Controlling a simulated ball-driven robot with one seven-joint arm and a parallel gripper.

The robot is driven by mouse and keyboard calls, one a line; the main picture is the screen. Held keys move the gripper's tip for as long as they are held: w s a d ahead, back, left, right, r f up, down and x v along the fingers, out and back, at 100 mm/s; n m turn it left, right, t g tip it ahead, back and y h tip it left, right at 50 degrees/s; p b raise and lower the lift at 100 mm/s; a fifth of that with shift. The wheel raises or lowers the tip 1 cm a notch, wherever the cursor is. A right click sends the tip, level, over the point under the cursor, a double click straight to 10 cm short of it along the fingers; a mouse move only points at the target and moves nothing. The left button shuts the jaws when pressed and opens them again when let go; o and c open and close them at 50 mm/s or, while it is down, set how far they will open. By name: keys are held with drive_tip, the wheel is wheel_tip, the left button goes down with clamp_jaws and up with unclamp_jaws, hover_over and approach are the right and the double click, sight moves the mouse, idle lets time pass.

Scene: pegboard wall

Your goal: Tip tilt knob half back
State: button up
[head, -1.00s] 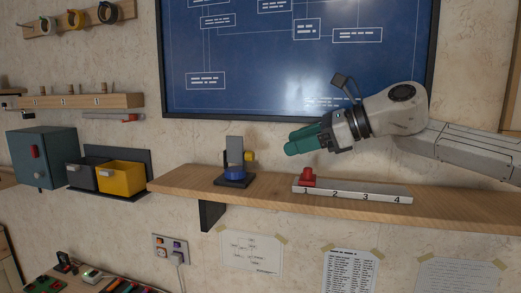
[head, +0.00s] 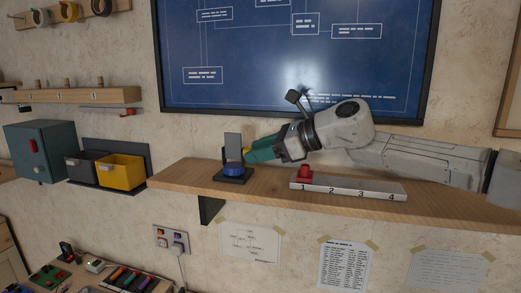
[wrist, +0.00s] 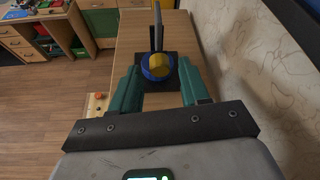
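The tilt stand on the wall shelf has a black base (head: 232,178), a blue round part (head: 236,170) and an upright grey plate (head: 232,145). Its yellow tilt knob (wrist: 159,63) faces me in the wrist view, in front of the blue part (wrist: 148,74); in the head view my fingers mostly hide it. My gripper (head: 250,154) has teal fingers and reaches in from the right, level with the knob. In the wrist view my gripper (wrist: 158,70) is open, one finger on each side of the knob, with visible gaps.
A grey strip (head: 347,191) numbered 1 to 4 lies on the wooden shelf (head: 455,208) below my arm, with a red knob (head: 305,173) near 1. The blue board (head: 290,60) hangs on the wall behind. The shelf left of the stand is clear.

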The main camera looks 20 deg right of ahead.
clamp_jaws()
idle(0.4)
drive_tip(key=shift+w+d+m+g+y, duration=0.15)
drive_tip(key=shift+m+g+y, duration=0.4)
drive_tip(key=shift+m, duration=0.4)
drive_tip(key=shift+w+d+m+g+y, duration=0.1)
drive_tip(key=shift+m+g+y, duration=0.25)
drive_tip(key=shift+m+g, duration=0.45)
drive_tip(key=shift+m, duration=0.25)
drive_tip(key=shift+o, duration=0.8)
unclamp_jaws()
drive_tip(key=v, duration=0.7)
drive_tip(key=shift+d, duration=0.2)
